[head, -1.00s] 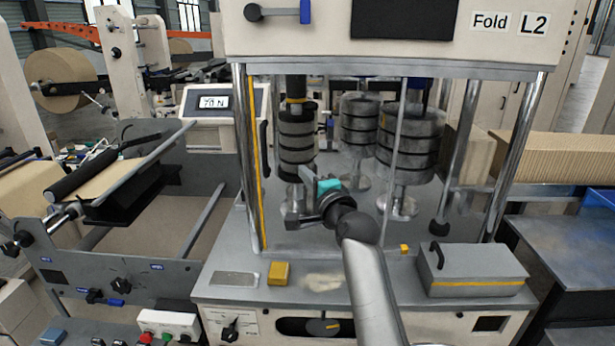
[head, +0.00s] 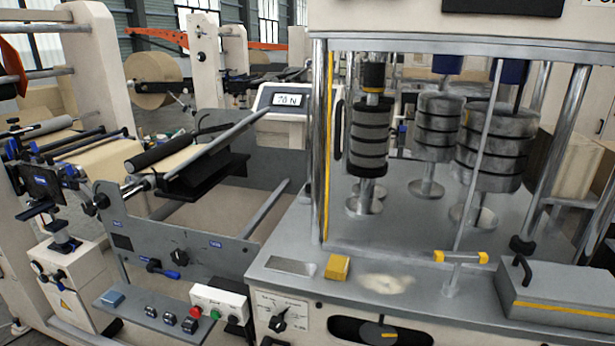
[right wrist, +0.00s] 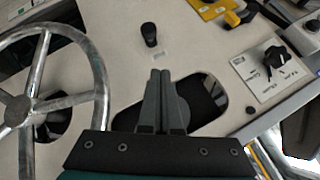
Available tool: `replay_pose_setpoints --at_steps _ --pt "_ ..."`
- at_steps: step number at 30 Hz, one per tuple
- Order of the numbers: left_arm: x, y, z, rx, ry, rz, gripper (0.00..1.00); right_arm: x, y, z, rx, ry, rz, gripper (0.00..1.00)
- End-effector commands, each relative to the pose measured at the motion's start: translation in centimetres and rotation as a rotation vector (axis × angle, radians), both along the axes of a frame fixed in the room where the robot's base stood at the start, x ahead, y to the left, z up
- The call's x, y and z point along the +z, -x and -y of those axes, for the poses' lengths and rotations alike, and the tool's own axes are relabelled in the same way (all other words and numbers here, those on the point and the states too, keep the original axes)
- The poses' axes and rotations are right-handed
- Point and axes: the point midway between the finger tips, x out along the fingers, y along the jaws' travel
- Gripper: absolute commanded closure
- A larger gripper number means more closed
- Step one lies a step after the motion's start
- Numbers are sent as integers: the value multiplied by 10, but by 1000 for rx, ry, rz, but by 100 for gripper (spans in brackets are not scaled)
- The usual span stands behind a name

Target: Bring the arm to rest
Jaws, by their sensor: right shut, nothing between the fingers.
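My right gripper (right wrist: 160,78) shows in the right wrist view, with its two dark fingers together and nothing between them. It is in front of a pale machine panel (right wrist: 208,55), over a dark rounded opening (right wrist: 205,95). A black knob (right wrist: 149,34) stands just beyond the fingertips. Whether the fingers touch the panel cannot be told. Neither arm shows in the head view now, and my left gripper is not in view.
In the right wrist view, a metal handwheel (right wrist: 98,75) is close on the left and a rotary switch (right wrist: 276,57) is at right. In the head view, the fold machine's ledge holds a yellow block (head: 338,267), a yellow-ended bar (head: 460,257) and a grey box (head: 560,290).

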Motion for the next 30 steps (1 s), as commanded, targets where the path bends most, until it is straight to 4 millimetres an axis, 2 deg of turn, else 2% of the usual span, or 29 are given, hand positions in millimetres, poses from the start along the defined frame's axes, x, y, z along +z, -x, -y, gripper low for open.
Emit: replay_pose_setpoints --at_steps 1,5,9,13,15,18,21,24,30 --pt "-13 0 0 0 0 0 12 -40 29 2 42 49 -56 100" --pt "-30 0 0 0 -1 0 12 -111 99 8 166 169 -175 100" --pt "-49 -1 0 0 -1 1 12 -178 184 16 318 282 -305 100" --pt "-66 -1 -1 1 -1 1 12 -228 268 26 476 370 -421 100" --pt "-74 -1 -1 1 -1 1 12 -248 310 32 558 407 -476 100" --pt "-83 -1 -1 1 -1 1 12 -267 360 39 660 446 -536 100" --pt "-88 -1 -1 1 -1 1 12 -277 394 43 730 467 -576 100" --pt "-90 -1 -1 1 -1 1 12 -281 412 46 770 479 -597 100" --pt "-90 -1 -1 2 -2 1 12 -280 416 47 782 482 -601 100"
